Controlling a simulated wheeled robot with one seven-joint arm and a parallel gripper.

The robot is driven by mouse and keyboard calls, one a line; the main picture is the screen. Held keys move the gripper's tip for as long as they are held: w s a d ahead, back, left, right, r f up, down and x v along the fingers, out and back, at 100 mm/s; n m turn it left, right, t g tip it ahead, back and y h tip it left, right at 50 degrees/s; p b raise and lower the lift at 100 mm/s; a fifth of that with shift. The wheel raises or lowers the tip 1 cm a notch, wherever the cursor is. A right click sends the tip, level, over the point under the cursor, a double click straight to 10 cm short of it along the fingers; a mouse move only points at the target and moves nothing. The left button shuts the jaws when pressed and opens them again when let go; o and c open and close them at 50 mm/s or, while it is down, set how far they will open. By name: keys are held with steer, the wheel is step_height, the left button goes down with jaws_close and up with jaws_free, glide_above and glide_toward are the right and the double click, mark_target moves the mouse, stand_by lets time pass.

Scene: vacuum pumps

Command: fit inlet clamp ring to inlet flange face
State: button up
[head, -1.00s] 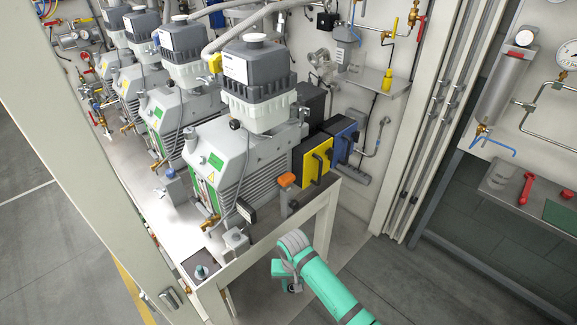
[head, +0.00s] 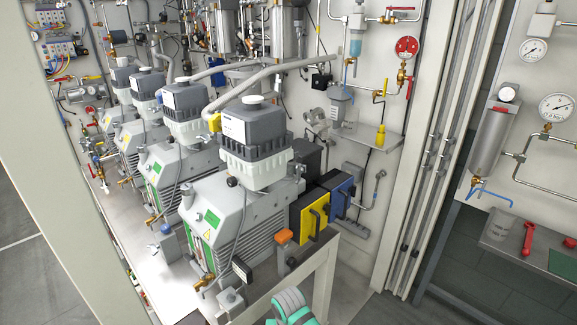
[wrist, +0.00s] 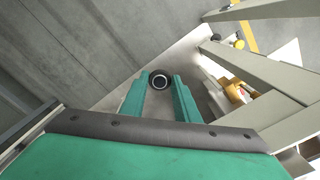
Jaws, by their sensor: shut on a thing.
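My gripper (wrist: 162,78) shows in the wrist view, its two green fingers shut on a small dark ring with a pale rim, the clamp ring (wrist: 160,87). The ring is held at the fingertips, with grey floor behind it. In the head view only a grey and green part of my arm (head: 291,308) shows at the bottom edge, in front of the bench; the fingers and ring are out of that view. The nearest grey pump (head: 230,235) stands on the bench. I cannot make out the inlet flange face in either view.
More pumps (head: 178,170) stand in a row behind the nearest one. The bench's pale frame (head: 325,280) is beside my arm. A tall pale post (head: 425,170) stands to the right. In the wrist view, pale beams (wrist: 265,60) lie to the right of the fingers.

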steer(key=shift+f, duration=0.1)
steer(key=s+f, duration=0.5)
steer(key=f, duration=0.1)
steer(key=shift+f, duration=0.15)
